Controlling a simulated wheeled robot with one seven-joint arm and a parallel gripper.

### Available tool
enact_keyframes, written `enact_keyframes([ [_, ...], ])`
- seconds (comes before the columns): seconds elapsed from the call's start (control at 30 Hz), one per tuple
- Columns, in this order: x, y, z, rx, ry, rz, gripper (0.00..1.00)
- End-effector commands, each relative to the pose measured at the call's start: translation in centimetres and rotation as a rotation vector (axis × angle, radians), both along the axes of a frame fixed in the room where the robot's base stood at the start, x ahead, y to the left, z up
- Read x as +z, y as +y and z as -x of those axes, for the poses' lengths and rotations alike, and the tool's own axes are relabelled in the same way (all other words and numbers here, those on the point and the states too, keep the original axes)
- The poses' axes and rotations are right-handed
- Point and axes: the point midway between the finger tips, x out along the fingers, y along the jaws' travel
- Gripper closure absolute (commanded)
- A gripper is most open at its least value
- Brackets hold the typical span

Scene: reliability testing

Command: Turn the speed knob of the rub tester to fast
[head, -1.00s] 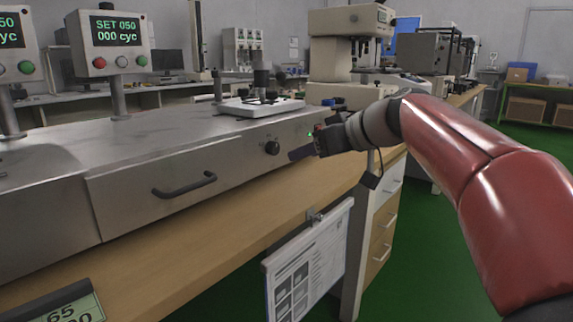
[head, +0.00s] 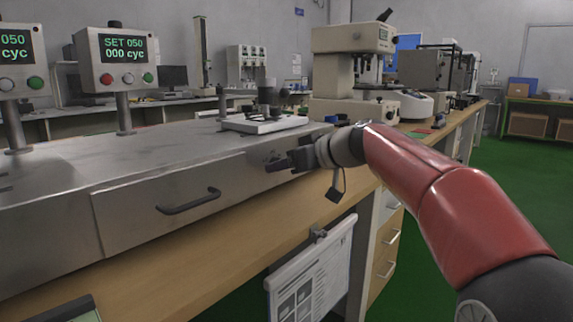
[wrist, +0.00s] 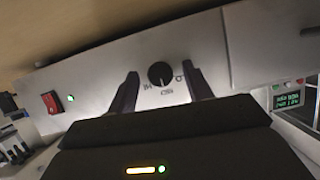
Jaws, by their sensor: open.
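The rub tester (head: 150,170) is a long grey metal housing on the bench. Its black round speed knob (wrist: 160,74) shows on the front panel in the wrist view, with small markings around it and a light pointer line toward the lower marking. My gripper (wrist: 161,88) is open, with one dark finger on each side of the knob in that view; I cannot tell whether the fingertips touch the panel. In the head view my gripper (head: 276,162) is at the front panel and mostly hides the knob.
A red rocker switch (wrist: 52,102) and a green light sit left of the knob in the wrist view. A drawer handle (head: 189,202) sticks out left of my gripper. A hanging clipboard (head: 312,275) is below the bench edge. Control boxes (head: 122,60) stand on posts above.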

Motion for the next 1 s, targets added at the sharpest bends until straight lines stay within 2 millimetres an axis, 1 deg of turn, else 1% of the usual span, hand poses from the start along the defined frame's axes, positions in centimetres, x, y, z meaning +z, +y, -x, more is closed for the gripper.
enact_keyframes([
  [0.03,0.0,-0.02,0.01,0.0,0.0,0.0,0.5],
  [0.07,0.0,-0.02,0.01,0.0,0.0,0.0,0.52],
  [0.3,-0.01,-0.05,0.01,0.0,0.001,0.001,0.84],
  [0.4,-0.01,-0.05,0.01,0.0,0.001,0.0,0.94],
  [0.73,-0.06,-0.13,-0.07,-0.001,0.044,-0.032,0.94],
  [1.0,-0.09,-0.26,-0.21,-0.001,0.188,-0.144,0.94],
])
